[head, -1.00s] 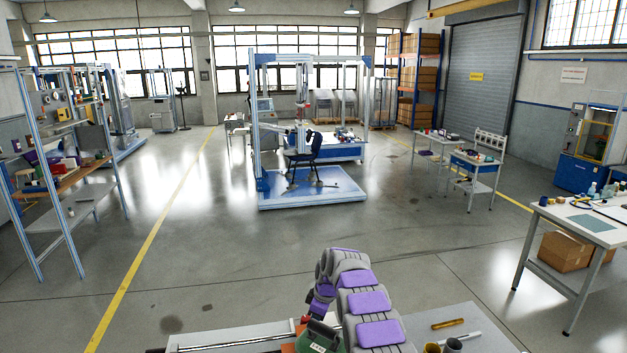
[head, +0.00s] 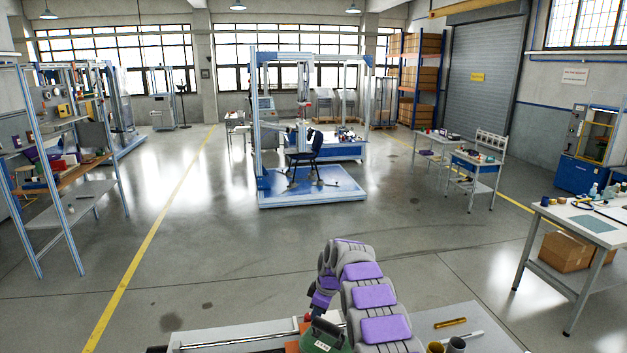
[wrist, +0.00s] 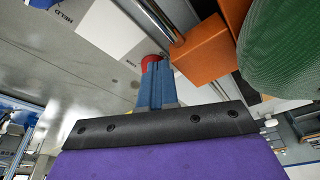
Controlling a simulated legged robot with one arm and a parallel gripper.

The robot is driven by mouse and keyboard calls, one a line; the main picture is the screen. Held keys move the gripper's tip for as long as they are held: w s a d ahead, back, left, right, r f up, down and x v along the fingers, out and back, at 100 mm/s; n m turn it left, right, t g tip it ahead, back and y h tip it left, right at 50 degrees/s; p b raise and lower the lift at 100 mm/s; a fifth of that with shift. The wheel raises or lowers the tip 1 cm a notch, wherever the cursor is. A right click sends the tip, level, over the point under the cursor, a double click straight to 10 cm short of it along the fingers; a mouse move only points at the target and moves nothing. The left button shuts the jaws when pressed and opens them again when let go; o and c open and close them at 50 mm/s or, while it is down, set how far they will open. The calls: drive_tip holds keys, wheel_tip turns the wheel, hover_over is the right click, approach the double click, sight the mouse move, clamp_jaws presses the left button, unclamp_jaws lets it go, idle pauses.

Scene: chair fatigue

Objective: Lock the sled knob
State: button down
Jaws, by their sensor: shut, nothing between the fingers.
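The sled is an orange block (wrist: 195,50) on a metal rail (wrist: 152,18) in the wrist view. A red knob (wrist: 150,62) shows just beyond my fingertips, partly hidden by them. My gripper (wrist: 156,72) is shut and empty, its blue fingers pointing toward the knob. I cannot tell whether they touch it. A green ribbed round weight (wrist: 285,50) is beside the orange block. In the head view the rail (head: 240,342) and the green weight (head: 325,338) show at the bottom edge, and my arm hides much of that spot.
A grey bench top (head: 475,340) carries a yellow rod (head: 450,322) and small cups (head: 455,345) right of my arm. A chair (head: 304,152) stands on a blue test platform (head: 310,195) farther off. Open floor lies between.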

drive_tip(key=v, duration=0.4)
drive_tip(key=shift+a+r+p, duration=0.1)
drive_tip(key=shift+a+p, duration=0.1)
drive_tip(key=shift+p, duration=0.1)
